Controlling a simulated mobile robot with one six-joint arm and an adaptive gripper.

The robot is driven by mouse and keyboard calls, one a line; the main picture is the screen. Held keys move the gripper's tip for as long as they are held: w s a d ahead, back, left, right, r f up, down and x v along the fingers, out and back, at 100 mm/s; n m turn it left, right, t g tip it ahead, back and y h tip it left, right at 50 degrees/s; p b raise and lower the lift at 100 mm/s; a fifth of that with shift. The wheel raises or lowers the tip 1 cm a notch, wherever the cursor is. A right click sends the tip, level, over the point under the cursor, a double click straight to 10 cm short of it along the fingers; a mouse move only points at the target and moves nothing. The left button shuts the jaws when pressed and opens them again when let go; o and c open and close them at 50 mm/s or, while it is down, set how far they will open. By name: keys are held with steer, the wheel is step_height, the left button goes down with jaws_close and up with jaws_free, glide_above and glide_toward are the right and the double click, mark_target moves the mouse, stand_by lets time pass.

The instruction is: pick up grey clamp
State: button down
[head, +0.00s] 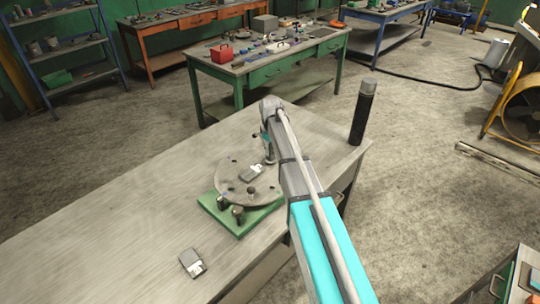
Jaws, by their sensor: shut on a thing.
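A small grey clamp (251,173) with a pale end shows over the round grey plate (231,187), right by my gripper. My gripper (267,156) is at the far end of my arm, above the back right part of the plate. It is shut on the grey clamp; its fingertips are small and partly hidden by my arm, so the exact contact is unclear. A second, similar grey clamp (191,263) lies on the bare table top, nearer and to the left, apart from the gripper.
The round plate sits on a green base (222,214) with dark posts at its front edge. A dark cylinder (363,110) stands upright at the table's (110,215) right corner. The left of the table is clear. A green workbench (270,75) with tools stands behind.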

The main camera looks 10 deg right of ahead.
steer(key=shift+r, duration=0.15)
step_height(320, 180, up, 3)
steer(key=p, duration=0.3)
steer(key=s+d+r+p, duration=0.2)
steer(key=s+r+p, duration=0.7)
steer(key=s, duration=0.4)
steer(key=shift+s+d+r+p, duration=0.35)
steer(key=shift+p, duration=0.15)
steer(key=shift+f, duration=0.1)
stand_by(1.0)
